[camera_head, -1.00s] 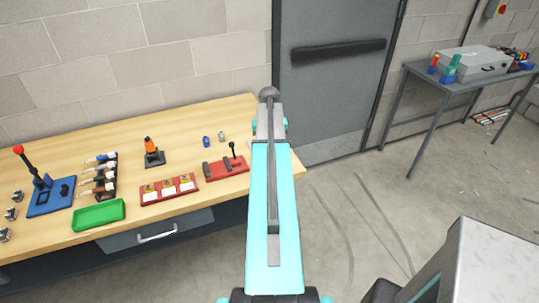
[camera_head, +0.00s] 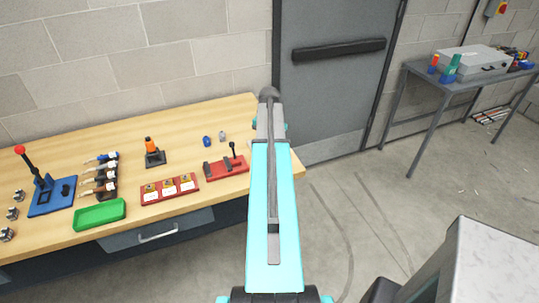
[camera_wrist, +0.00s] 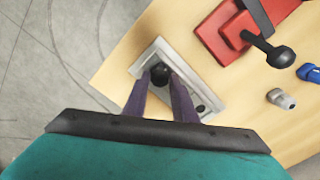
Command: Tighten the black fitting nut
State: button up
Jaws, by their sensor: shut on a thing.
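The black fitting nut (camera_wrist: 159,74) shows in the wrist view as a dark round piece on a pale grey plate (camera_wrist: 143,69) near the bench edge. My gripper (camera_wrist: 162,80) has its two dark fingers shut on it, one on each side. The fingers hide part of the nut and of the plate. In the head view my arm covers the gripper and the nut.
A red fixture with a black-knobbed lever (camera_head: 226,166) stands beside the plate. A blue fitting (camera_head: 206,141) and a grey fitting (camera_head: 222,136) lie behind it. A green tray (camera_head: 99,214) and a red three-part panel (camera_head: 170,188) sit further left.

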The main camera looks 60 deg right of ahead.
jog(key=m, duration=0.5)
jog(key=o, duration=0.5)
jog(key=shift+m, duration=0.4)
jog(key=shift+c, duration=0.2)
jog(key=o, duration=1.2)
jog(key=shift+r, duration=0.1)
jog(key=shift+r+p, duration=2.1)
jog(key=shift+r, duration=1.3)
jog(key=shift+s+f, duration=0.1)
